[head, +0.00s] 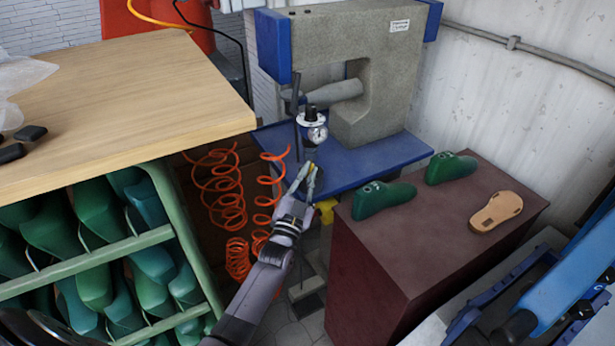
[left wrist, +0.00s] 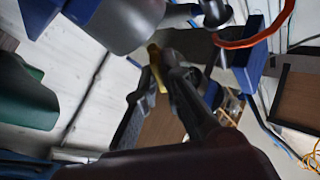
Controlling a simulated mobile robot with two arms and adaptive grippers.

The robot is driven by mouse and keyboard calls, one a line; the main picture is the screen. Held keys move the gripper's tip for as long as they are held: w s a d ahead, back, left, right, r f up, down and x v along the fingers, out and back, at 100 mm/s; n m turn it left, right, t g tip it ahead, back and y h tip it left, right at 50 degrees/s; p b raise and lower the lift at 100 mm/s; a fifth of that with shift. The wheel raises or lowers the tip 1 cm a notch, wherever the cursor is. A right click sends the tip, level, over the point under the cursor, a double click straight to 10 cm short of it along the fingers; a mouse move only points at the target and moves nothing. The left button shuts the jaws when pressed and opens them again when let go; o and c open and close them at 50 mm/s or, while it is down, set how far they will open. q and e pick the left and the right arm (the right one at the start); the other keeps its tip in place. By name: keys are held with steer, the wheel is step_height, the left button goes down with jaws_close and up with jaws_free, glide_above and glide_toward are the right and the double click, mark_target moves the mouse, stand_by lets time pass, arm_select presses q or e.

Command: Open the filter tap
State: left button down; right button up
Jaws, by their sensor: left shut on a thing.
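The filter unit (head: 312,127) hangs in front of the grey press, with a black knob on top, a white collar and a round gauge. A small yellow tap (head: 312,169) shows below it, between the fingertips of my left gripper (head: 309,176). In the left wrist view the yellow tap (left wrist: 157,68) stands between the dark fingers of the left gripper (left wrist: 160,75). The fingers are shut on it and hide part of it. I cannot tell the angle of the tap. My right gripper does not show.
The grey press (head: 385,60) stands on a blue table (head: 375,158) behind. Coiled orange hoses (head: 228,190) hang left of my arm. A dark red cabinet (head: 385,255) with green lasts (head: 380,198) and a tan sole (head: 496,211) stands close right. A wooden bench (head: 120,100) is left.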

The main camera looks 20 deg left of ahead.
arm_select(q)
steer(key=n+y+b, duration=0.1)
steer(key=n+y, duration=0.1)
steer(key=n, duration=0.2)
steer(key=shift+f, duration=0.1)
steer(key=shift+n+y, duration=0.9)
steer(key=shift+n, duration=0.7)
steer(key=shift+b, duration=0.3)
steer(key=c, duration=1.7)
jaws_free()
steer(key=v, duration=1.2)
steer(key=shift+d+r, duration=0.1)
steer(key=shift+r, duration=0.1)
